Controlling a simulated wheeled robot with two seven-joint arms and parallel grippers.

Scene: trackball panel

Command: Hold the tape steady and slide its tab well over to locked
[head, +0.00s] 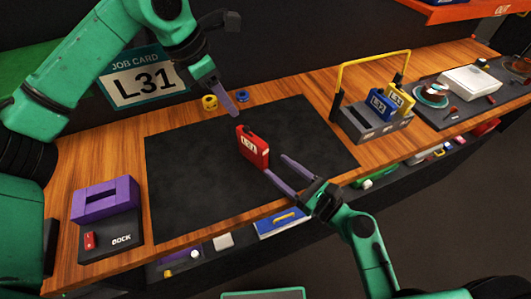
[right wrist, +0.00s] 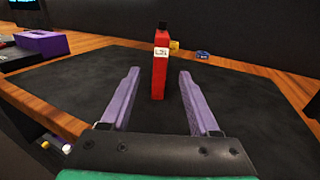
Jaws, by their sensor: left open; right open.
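The red tape (head: 252,147) labelled L31 stands upright on the black mat (head: 185,185). In the right wrist view the tape (right wrist: 160,75) appears edge-on, with a dark piece on top; I cannot make out the tab's position. My right gripper (head: 276,166) is open, coming from the front right. Its fingertips (right wrist: 158,88) point toward the tape, one to either side in the wrist view, with visible gaps. My left gripper (head: 230,106) is open above the mat's back edge, behind and above the tape, holding nothing; only one purple finger shows clearly.
A grey rack (head: 378,132) with a yellow handle holds blue L12 and yellow tapes at right. A dock (head: 112,240) with a purple block (head: 104,200) is at left. Yellow (head: 210,103) and blue (head: 242,96) rings lie behind the mat. A job card (head: 143,83) reads L31.

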